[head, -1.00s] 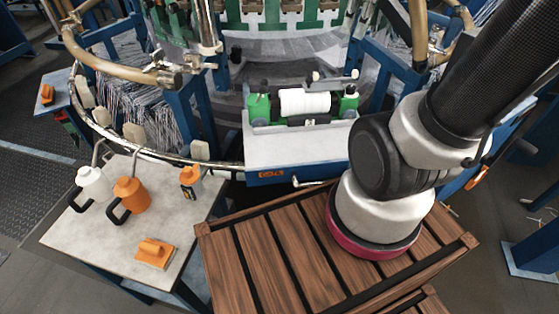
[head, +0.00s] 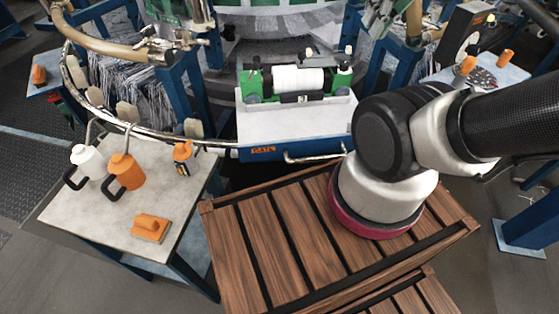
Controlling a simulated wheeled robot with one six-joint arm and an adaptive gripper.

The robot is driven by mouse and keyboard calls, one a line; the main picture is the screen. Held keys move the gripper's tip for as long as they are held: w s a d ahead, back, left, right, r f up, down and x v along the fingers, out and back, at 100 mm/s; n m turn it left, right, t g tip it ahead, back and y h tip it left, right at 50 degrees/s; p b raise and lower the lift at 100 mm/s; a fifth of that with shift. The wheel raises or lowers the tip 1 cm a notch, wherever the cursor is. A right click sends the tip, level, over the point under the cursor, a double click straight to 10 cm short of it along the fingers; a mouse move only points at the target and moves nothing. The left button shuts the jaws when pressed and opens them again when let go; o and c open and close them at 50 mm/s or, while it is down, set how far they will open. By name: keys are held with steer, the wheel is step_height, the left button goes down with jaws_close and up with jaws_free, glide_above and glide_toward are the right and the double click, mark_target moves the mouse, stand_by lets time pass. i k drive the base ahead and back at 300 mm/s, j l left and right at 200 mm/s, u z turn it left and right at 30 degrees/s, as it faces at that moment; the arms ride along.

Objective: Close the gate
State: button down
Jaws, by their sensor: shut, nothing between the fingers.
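The gate (head: 297,127) is a pale tray-like section with a blue front, near the middle of the head view. Its front bears an orange label (head: 263,150) and a curved metal handle (head: 313,157). It carries a green-ended holder (head: 252,84) with a white roll (head: 298,79). Its left end lies close to the end of the chrome rail (head: 150,131); I cannot tell whether they touch. My arm hides its right end. My arm stands in front on the right and runs out of the right edge. My gripper is out of view.
A side table (head: 95,214) at left holds a white jug (head: 87,161), an orange jug (head: 126,171) and smaller orange items. A slatted wooden platform (head: 270,233) lies in front. A blue post (head: 520,225) stands at right, and a dark box (head: 466,33) beyond my arm.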

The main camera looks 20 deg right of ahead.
mark_target(271, 131)
steer(key=k+l+z, duration=0.25)
steer(key=k, duration=0.2)
steer(key=k+l+z, duration=0.25)
steer(key=k+l, duration=0.1)
steer(key=k, duration=0.05)
